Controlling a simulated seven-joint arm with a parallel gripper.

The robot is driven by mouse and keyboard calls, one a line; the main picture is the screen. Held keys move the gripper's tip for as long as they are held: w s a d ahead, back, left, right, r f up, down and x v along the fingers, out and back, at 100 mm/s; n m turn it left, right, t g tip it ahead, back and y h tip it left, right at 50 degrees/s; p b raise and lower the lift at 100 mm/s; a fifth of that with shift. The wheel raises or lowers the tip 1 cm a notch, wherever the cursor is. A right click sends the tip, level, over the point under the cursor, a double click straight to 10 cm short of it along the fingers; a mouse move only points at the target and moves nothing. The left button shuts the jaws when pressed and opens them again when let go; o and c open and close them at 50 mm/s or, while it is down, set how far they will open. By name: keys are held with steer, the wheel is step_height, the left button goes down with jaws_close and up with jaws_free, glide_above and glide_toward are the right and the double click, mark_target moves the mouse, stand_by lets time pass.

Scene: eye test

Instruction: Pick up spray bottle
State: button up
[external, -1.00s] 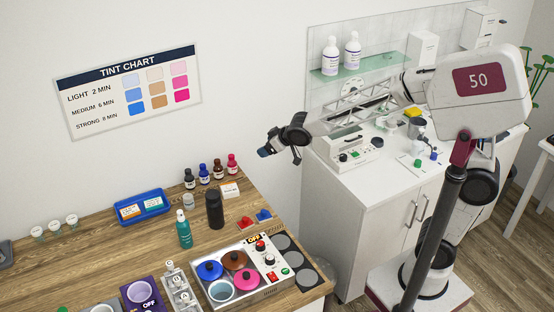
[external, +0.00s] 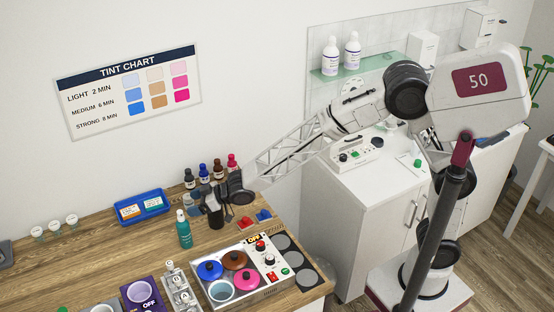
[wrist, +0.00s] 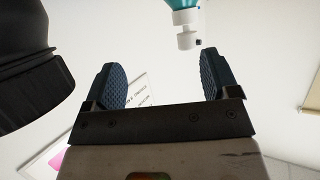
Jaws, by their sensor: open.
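The spray bottle is teal with a white spray head and stands upright on the wooden table in the external view (external: 184,234). In the wrist view it enters from the top edge, its teal body (wrist: 180,4) cut off and its white head pointing down in the picture. My gripper (external: 193,194) is above and to the right of the bottle in the external view, close to it. In the wrist view the two blue padded fingers of my gripper (wrist: 162,72) are apart, with nothing between them. The spray head lies beyond the fingertips, nearer the right finger.
A black bottle (external: 216,217) stands right beside my gripper, partly hidden by it; a large dark object (wrist: 28,75), likely this bottle, fills the wrist view's left. Small dye bottles (external: 204,173), a blue tray (external: 164,203) and a pot unit (external: 206,290) are around.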

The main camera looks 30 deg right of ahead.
mark_target(183, 227)
steer(key=s+f+n+g, duration=0.1)
steer(key=s+f, duration=0.2)
steer(key=f, duration=0.3)
steer(key=shift+d+f, duration=0.15)
steer(key=shift+d, duration=0.2)
steer(key=shift+x, duration=1.35)
steer(key=shift+x, duration=2.55)
steer(key=shift+s+a, duration=0.1)
steer(key=shift+c, duration=0.3)
